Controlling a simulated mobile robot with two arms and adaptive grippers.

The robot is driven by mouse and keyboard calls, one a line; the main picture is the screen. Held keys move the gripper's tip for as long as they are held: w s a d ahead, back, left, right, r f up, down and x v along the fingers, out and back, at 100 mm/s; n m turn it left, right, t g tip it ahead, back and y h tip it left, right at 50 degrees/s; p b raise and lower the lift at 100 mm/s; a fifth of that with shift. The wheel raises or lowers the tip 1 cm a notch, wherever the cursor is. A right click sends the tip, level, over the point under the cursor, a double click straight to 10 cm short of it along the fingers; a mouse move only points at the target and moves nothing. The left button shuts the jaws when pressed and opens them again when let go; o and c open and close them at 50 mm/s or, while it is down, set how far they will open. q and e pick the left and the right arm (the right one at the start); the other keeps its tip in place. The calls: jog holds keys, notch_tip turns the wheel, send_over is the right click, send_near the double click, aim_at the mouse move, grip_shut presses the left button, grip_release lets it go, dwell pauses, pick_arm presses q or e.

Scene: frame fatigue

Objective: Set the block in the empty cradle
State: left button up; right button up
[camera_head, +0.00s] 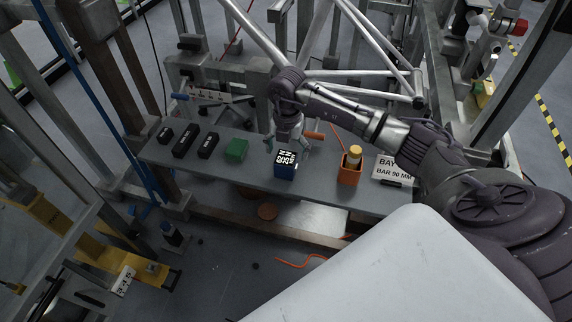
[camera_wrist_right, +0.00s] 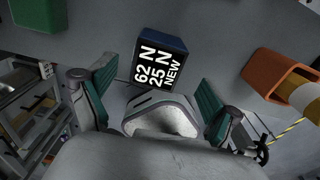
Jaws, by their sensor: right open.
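The block (camera_head: 285,170) is dark blue with a black label face in white print. It rests on the grey shelf (camera_head: 330,185) near the front edge. In the right wrist view the block (camera_wrist_right: 178,45) shows "62 N", "25 N" and "NEW". My right gripper (camera_head: 287,142) is open and empty, just behind the block in the head view. In the right wrist view the block lies just beyond and between the green-padded fingertips (camera_wrist_right: 155,80), not gripped. I cannot identify an empty cradle for certain. My left gripper is not in view.
A green block (camera_head: 236,150) and several black blocks (camera_head: 183,143) stand left on the shelf. An orange holder (camera_head: 350,168) with a yellow-topped cylinder and a white sign (camera_head: 393,169) stand right. Metal tubes (camera_head: 360,45) cross behind. The shelf is bare between the green block and the block.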

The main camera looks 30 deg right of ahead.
aim_at(286, 157)
notch_tip(286, 157, down, 5)
jog(key=shift+w+a+r+b, duration=0.1)
jog(key=shift+b, duration=0.25)
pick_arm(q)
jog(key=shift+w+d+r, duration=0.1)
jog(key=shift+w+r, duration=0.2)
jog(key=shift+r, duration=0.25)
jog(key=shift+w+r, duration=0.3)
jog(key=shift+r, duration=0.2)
pick_arm(e)
jog(key=shift+r, duration=0.15)
jog(key=c, duration=1.7)
